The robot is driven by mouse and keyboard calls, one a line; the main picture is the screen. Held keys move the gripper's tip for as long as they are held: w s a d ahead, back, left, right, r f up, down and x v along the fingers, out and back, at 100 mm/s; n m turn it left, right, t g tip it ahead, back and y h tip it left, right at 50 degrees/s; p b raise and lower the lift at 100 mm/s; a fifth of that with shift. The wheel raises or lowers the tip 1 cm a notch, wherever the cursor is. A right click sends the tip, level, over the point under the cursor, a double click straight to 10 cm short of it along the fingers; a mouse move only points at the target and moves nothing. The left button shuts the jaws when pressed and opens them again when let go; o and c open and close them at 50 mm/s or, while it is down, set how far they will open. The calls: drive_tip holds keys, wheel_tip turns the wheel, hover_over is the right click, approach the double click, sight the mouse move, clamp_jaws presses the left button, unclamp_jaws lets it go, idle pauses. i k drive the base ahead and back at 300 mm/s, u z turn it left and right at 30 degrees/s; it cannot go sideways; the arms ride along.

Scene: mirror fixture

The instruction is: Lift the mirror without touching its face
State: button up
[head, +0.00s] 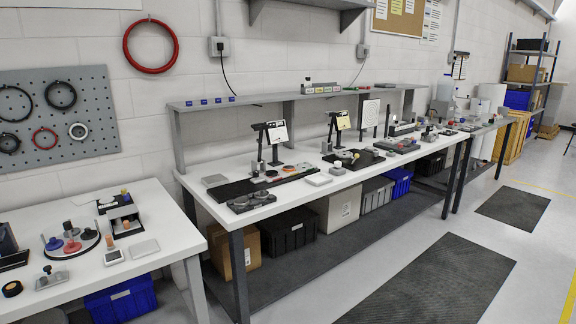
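No mirror can be made out for certain at this distance. The long white workbench (290,199) holds several small fixtures. Two black stands carry tilted cards, one pale (278,133) and one yellowish (343,121). A white dotted panel (370,113) stands upright further right. A black tray with round grey parts (251,201) sits at the bench's near left end, beside a long black plate (292,172). A flat grey block (215,180) lies behind it. My gripper is not in view.
A separate white table (180,222) at left holds a round tray of coloured knobs (70,242) and small blocks. Boxes and bins, including a cardboard box (233,252), fill the lower shelf. Dark mats (435,285) lie on the clear floor at right.

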sight(289, 168)
drive_tip(key=u, duration=0.3)
drive_tip(key=i, duration=0.9)
drive_tip(key=u, duration=0.6)
drive_tip(key=i, duration=0.65)
drive_tip(key=u, duration=0.3)
